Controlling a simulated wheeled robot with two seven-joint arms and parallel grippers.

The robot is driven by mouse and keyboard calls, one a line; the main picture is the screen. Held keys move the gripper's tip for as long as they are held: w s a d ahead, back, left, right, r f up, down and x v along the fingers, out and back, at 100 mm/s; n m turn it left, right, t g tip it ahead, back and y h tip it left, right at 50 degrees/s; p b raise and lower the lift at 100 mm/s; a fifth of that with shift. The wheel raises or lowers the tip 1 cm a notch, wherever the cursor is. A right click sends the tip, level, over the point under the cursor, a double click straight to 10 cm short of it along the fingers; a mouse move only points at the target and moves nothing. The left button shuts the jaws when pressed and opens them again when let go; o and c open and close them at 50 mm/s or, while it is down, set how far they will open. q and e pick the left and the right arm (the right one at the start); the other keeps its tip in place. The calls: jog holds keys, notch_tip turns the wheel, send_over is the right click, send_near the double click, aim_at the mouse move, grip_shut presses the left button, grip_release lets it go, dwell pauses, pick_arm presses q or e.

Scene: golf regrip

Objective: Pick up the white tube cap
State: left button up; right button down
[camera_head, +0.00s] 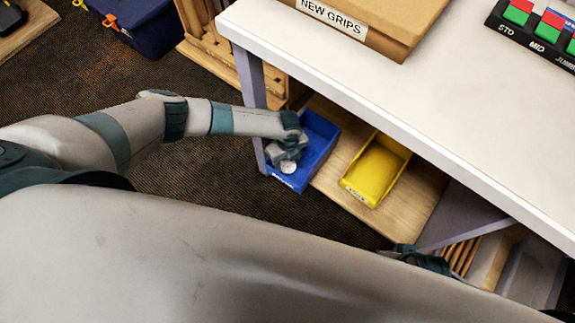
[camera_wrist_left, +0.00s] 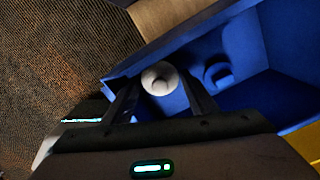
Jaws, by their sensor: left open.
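The white tube cap (camera_head: 288,168) is a small round white piece at the near end of the blue bin (camera_head: 325,127). In the left wrist view the cap (camera_wrist_left: 159,78) shows between the two fingers of my left gripper (camera_wrist_left: 160,86), near the bin's wall. My left gripper (camera_head: 289,154) is open and reaches down into the bin at the cap. I cannot tell whether a finger touches the cap.
A yellow bin (camera_head: 375,172) stands to the right on the same wooden shelf (camera_head: 335,186). The white tabletop (camera_head: 400,88) overhangs the shelf, with a table leg (camera_head: 249,78) close beside my left arm. A dark round shape (camera_wrist_left: 218,75), perhaps a shadow, lies beside the cap.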

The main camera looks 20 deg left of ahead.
aim_at(287, 162)
jog(key=shift+s+r, duration=0.1)
jog(key=shift+r, duration=0.05)
jog(key=shift+s+f, duration=0.1)
jog(key=shift+f, duration=0.1)
pick_arm(q)
jog(key=c, duration=0.5)
jog(key=shift+o, duration=0.2)
pick_arm(e)
jog(key=shift+f, duration=0.1)
